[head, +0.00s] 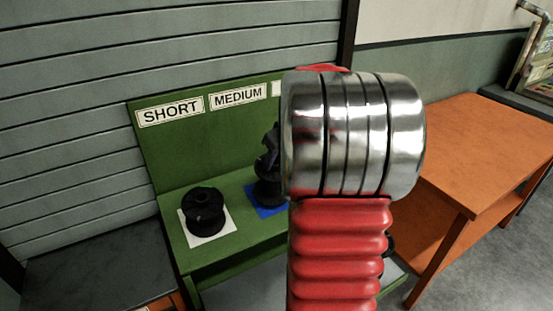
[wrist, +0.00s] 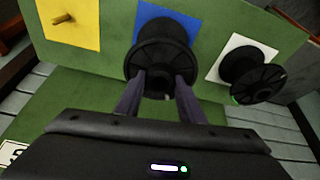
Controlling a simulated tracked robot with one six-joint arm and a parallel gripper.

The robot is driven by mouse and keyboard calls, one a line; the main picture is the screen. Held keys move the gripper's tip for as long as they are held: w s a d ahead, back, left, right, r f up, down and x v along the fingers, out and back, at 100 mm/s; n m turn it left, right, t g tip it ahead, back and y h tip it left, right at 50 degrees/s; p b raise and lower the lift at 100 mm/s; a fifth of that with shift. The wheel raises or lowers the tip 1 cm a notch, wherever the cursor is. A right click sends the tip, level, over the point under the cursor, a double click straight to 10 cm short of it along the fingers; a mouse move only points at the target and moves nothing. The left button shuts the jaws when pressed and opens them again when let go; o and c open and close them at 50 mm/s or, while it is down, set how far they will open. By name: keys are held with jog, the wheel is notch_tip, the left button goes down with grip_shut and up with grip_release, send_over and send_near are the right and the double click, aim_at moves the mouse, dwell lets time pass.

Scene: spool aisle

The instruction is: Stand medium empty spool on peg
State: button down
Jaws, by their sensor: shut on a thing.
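A black spool (wrist: 165,52) is between the fingertips of my gripper (wrist: 160,80) in the wrist view. It is over the blue square (wrist: 142,13) of the green stand. In the head view the spool (head: 268,192) shows beside my arm, low at the blue square (head: 277,212), with my gripper (head: 270,152) above it, partly hidden. The spool looks about upright. Any peg under it is hidden, and I cannot tell whether it is fully seated. The MEDIUM label (head: 238,96) is on the back board above.
Another black spool (head: 204,211) stands on the white square (head: 213,236) under the SHORT label (head: 170,110). In the wrist view, a bare peg (wrist: 63,18) rises from a yellow square (wrist: 85,38). An orange table (head: 480,150) is at the right.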

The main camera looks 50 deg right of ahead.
jog(key=shift+w+f, duration=0.1)
jog(key=shift+f, duration=0.55)
jog(key=c, duration=1.1)
grip_release()
jog(key=v, duration=1.3)
jog(key=shift+s+r, duration=0.25)
jog(key=shift+m, duration=0.3)
